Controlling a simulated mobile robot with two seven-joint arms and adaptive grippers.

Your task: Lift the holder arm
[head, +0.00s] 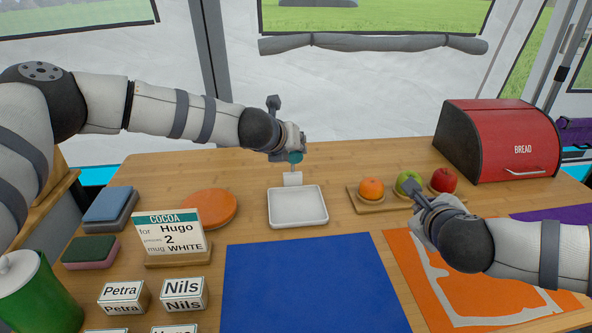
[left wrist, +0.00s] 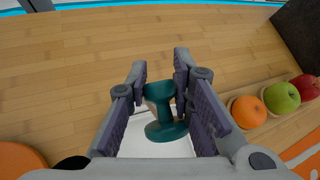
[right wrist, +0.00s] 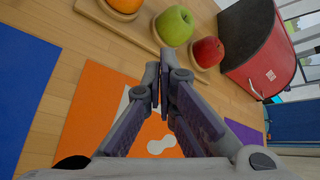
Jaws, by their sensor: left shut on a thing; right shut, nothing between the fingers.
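A teal, spool-shaped piece (left wrist: 165,128) sits between the fingers of my left gripper (left wrist: 168,90) in the left wrist view. I take it to be part of the holder arm. In the head view the teal piece (head: 295,157) shows just below my left gripper (head: 292,140). A thin stem and a small white block (head: 293,179) show under it, at the back edge of a white tray (head: 327,217). The fingers hide part of the piece. My right gripper (head: 424,199) is shut and empty, in front of the fruit board; it also shows in the right wrist view (right wrist: 160,80).
A fruit board (head: 372,206) with orange and apples and a red bread box (head: 498,140) stand to the right. A cocoa order card (head: 172,232), sponges, name boxes and an orange disc (head: 209,208) are left. Blue (head: 310,290) and orange mats lie in front.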

